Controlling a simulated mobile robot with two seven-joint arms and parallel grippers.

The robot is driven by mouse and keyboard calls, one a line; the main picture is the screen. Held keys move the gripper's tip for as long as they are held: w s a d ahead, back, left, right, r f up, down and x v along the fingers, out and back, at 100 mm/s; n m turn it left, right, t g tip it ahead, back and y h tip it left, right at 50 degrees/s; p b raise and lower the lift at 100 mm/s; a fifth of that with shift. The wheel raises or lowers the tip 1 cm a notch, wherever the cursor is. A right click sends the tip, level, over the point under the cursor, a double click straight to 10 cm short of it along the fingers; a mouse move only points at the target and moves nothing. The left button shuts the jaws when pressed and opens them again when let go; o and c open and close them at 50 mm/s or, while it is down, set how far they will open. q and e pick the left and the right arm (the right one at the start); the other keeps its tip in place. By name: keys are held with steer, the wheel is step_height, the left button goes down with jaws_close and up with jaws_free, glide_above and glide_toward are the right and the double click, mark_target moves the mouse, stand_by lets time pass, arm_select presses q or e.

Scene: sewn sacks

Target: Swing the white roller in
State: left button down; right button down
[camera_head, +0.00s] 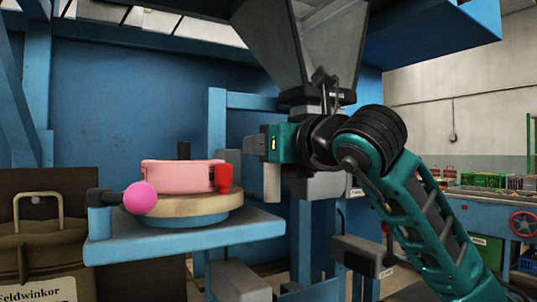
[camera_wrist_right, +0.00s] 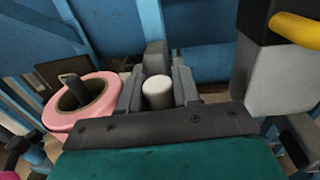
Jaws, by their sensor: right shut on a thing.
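The white roller (camera_wrist_right: 157,93) shows in the right wrist view as a short pale cylinder with its round end up, between the grey fingers of my right gripper (camera_wrist_right: 157,76). The fingers are shut on it. In the head view my right gripper (camera_head: 253,146) reaches in from the right below the grey hopper. A pale upright piece (camera_head: 272,183) hangs just under it and looks like the roller's lower part. The roller's mount is hidden. My left gripper is not in view.
A pink ring (camera_head: 177,176) around a dark spindle sits on a round wooden disc (camera_head: 185,205) over a blue shelf (camera_head: 190,243), left of my gripper. A pink ball (camera_head: 140,198) and a red knob (camera_head: 224,178) are beside it. A grey hopper (camera_head: 300,50) hangs close above my wrist.

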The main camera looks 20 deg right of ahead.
steer(key=shift+s+a+f+m+h+b, duration=0.15)
steer(key=shift+a+m+h+b, duration=0.35)
steer(key=shift+h, duration=0.4)
arm_select(q)
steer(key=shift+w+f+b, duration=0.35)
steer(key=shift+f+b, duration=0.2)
steer(key=shift+b, duration=0.1)
arm_select(e)
steer(key=shift+s+a+m+t+h, duration=0.1)
steer(key=shift+a+m+t+h, duration=0.1)
steer(key=shift+m+h, duration=0.35)
steer(key=shift+s+a+m+t+h, duration=0.1)
steer(key=shift+m+t+h, duration=0.2)
steer(key=shift+h, duration=0.35)
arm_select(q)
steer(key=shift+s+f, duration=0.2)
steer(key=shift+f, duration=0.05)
arm_select(e)
steer(key=c, duration=0.9)
jaws_free()
